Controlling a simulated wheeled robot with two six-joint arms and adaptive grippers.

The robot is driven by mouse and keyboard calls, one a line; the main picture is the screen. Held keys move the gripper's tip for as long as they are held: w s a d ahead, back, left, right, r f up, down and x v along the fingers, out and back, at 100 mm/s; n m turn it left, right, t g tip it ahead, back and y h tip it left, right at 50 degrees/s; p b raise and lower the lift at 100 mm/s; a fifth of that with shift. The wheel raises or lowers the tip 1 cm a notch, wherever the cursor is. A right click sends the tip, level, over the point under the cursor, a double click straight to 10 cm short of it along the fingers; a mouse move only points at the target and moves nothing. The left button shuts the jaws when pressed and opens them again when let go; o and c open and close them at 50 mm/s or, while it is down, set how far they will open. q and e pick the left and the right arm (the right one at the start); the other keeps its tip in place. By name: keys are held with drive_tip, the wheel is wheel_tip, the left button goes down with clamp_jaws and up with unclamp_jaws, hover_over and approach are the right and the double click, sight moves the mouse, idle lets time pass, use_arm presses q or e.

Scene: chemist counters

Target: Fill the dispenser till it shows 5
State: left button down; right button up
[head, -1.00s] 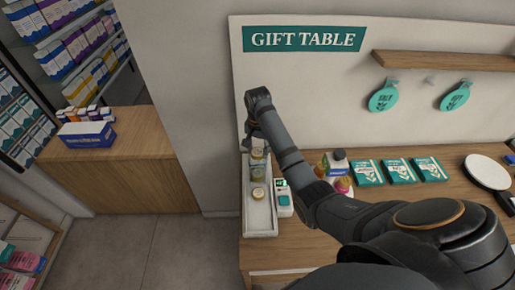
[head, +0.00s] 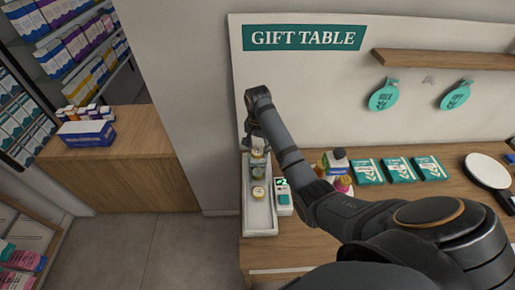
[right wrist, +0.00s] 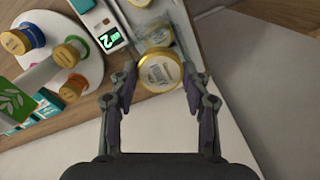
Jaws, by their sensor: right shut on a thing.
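The dispenser is a narrow white tray (head: 261,223) at the left end of the gift table. A small white counter box (head: 284,199) stands at its right side; its green display (right wrist: 108,40) reads 2 in the right wrist view. My right gripper (right wrist: 158,80) is shut on a gold-lidded jar (right wrist: 160,72) at the tray's back part; the jar also shows in the head view (head: 258,159). Another gold-lidded jar (head: 259,192) sits in the tray, nearer the front. Whether the held jar touches the tray floor is unclear. My left gripper is not in view.
Several spools (right wrist: 72,52) on a white round stand are close to the counter box. Teal packs (head: 398,170) lie along the table, with a white round disc (head: 487,172) farther right. The wall is behind, and the floor (head: 180,245) is clear to the left.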

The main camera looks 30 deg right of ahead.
drive_tip(key=o, duration=1.1)
